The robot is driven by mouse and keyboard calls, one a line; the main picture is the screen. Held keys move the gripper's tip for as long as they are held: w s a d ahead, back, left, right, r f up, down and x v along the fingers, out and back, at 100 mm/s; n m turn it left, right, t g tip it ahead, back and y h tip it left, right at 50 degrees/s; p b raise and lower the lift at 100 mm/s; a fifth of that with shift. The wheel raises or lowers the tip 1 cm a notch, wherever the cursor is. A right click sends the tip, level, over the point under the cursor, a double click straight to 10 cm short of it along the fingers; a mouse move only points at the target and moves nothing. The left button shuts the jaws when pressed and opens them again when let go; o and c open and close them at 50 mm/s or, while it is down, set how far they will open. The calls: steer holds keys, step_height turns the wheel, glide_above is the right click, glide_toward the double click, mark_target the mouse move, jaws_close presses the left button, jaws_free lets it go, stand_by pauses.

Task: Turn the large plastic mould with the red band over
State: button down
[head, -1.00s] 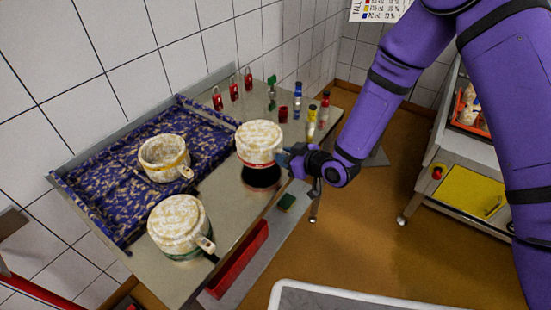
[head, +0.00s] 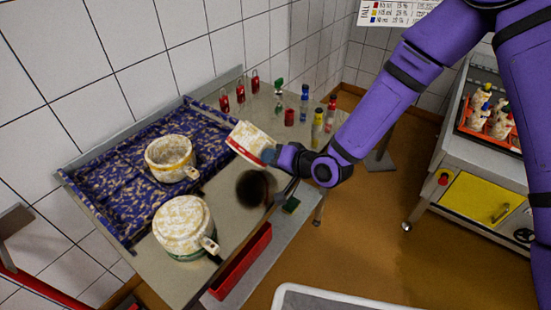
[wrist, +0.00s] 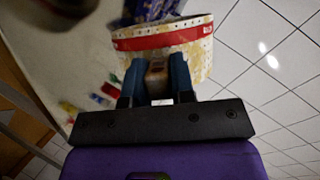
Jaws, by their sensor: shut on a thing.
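The large mould with the red band (head: 250,141) is cream with yellowish patches. It hangs tilted in the air above the steel table, its red-banded rim facing down and left in the head view. My gripper (head: 272,156) is shut on the mould's handle at its right side. In the wrist view the mould's red band (wrist: 165,40) runs across the top, and the handle (wrist: 157,78) sits between the two blue fingers (wrist: 156,80). The inside of the mould is hidden in the head view.
A mould with a yellow band (head: 170,152) stands on the blue speckled mat (head: 115,165). A mould with a green band (head: 183,225) stands at the table's front. Red padlocks (head: 240,93) and several small coloured bottles (head: 317,122) stand at the back.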

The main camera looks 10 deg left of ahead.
mark_target(268, 141)
steer(key=m, duration=0.4)
steer(key=a+m, duration=0.1)
steer(key=m, duration=0.1)
steer(key=shift+s+f, duration=0.15)
steer(key=shift+f, duration=0.05)
steer(key=m, duration=0.4)
steer(key=shift+w+a+r+m, duration=0.15)
steer(key=shift+w+r+m, duration=0.05)
steer(key=shift+r+m, duration=0.15)
steer(key=m, duration=0.1)
steer(key=r+m, duration=0.1)
steer(key=m, duration=0.1)
steer(key=w+r+m, duration=0.1)
steer(key=m, duration=0.1)
steer(key=shift+w+m, duration=0.1)
steer(key=shift+m, duration=0.15)
steer(key=m, duration=0.2)
steer(key=w+m, duration=0.1)
steer(key=m, duration=0.1)
steer(key=shift+r, duration=0.2)
steer(key=m, duration=0.2)
steer(key=w+m, duration=0.1)
steer(key=m, duration=0.1)
steer(key=shift+w+d, duration=0.15)
steer(key=shift+d, duration=0.05)
steer(key=shift+w, duration=0.1)
